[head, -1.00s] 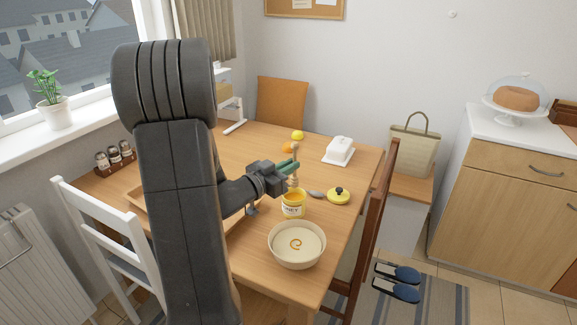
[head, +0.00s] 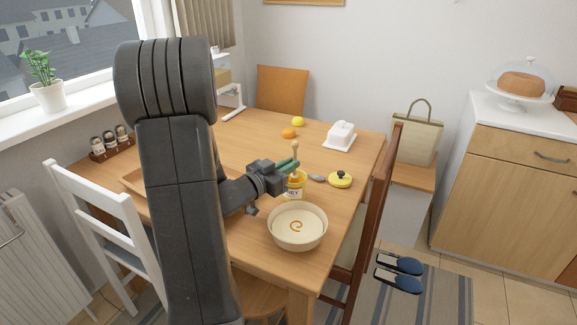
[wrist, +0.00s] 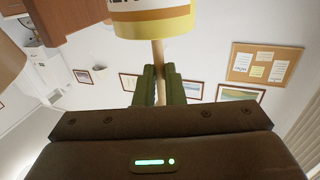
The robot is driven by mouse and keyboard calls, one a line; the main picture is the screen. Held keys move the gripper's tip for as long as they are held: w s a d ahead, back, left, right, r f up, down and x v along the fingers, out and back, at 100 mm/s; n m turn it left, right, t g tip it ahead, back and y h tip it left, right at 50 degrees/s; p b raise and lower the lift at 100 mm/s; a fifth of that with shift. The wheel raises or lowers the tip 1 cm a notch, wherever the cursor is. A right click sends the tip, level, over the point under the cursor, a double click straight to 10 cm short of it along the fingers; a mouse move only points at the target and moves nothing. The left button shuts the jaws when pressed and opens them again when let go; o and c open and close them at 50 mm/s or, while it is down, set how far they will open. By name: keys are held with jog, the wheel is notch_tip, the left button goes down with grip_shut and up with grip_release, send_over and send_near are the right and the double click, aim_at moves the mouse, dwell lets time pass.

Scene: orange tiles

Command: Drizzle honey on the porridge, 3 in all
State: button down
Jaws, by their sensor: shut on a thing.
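My gripper (head: 289,166) is shut on the wooden honey dipper (head: 295,148) and holds it upright over the honey jar. In the wrist view the green fingers (wrist: 158,86) close on the dipper's handle (wrist: 158,58). The dipper's lower end is hidden, apparently inside the jar. The cream bowl of porridge (head: 297,239) stands just in front of the jar, with one golden honey swirl (head: 296,226) on top.
The yellow lid with a dark knob (head: 340,179) lies right of the jar, beside a spoon (head: 317,178). A white butter dish (head: 340,136), a lemon (head: 297,121) and an orange (head: 289,133) stand farther back. The wooden table (head: 245,130) is clear at back left.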

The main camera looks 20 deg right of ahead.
notch_tip(320, 180, up, 9)
jog(key=p, duration=0.7)
jog(key=shift+f, duration=0.1)
dwell(0.4)
